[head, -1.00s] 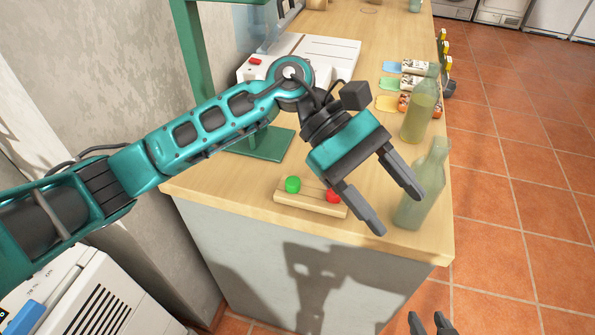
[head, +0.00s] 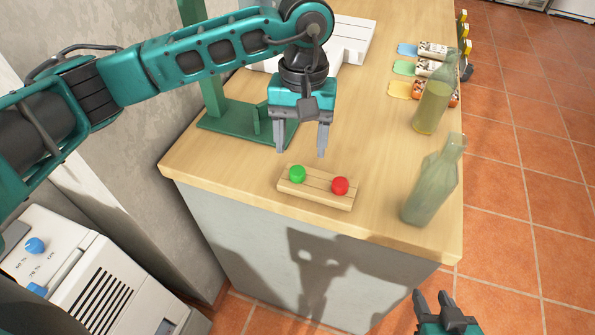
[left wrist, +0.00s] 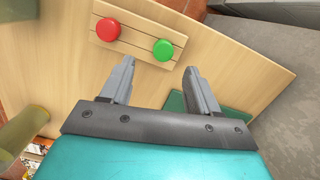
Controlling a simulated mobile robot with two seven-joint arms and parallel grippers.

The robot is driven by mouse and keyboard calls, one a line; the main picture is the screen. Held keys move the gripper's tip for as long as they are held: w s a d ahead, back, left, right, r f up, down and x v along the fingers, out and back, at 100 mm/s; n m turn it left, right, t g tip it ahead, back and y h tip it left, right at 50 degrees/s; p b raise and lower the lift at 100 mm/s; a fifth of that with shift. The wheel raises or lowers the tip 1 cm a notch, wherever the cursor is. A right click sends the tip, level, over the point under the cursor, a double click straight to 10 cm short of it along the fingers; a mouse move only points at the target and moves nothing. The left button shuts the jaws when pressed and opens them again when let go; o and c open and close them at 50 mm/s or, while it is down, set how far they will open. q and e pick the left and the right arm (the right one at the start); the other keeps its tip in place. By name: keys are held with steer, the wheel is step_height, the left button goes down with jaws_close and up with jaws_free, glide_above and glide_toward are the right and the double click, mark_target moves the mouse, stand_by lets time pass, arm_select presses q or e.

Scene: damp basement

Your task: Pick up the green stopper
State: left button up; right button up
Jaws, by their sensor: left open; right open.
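The green stopper (head: 297,174) sits at the left end of a small wooden rack (head: 318,203) near the front of the wooden counter. A red stopper (head: 340,186) sits at the rack's right end. My left gripper (head: 302,152) is open and empty, pointing down just behind and above the rack. In the left wrist view the green stopper (left wrist: 163,49) shows ahead, between the lines of the open fingers (left wrist: 157,75), and the red stopper (left wrist: 107,29) is to its left. My right gripper (head: 433,300) is open and empty over the floor at the bottom right.
A cloudy glass bottle (head: 432,185) stands right of the rack at the counter's edge, with a yellowish bottle (head: 433,105) behind it. A green stand (head: 235,140) is at the left, close to my left gripper. A white device (head: 350,45) is behind.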

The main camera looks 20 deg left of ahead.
mark_target(297, 170)
arm_select(q)
steer(key=shift+s+a+f+p, duration=0.1)
steer(key=shift+s+f+p, duration=0.15)
steer(key=shift+f, duration=1.1)
steer(key=shift+s+a+f+p, duration=0.15)
steer(key=shift+s+f, duration=0.1)
steer(key=shift+f, duration=1.1)
steer(key=shift+d, duration=0.1)
steer(key=shift+c, duration=0.3)
steer(key=c, duration=1.1)
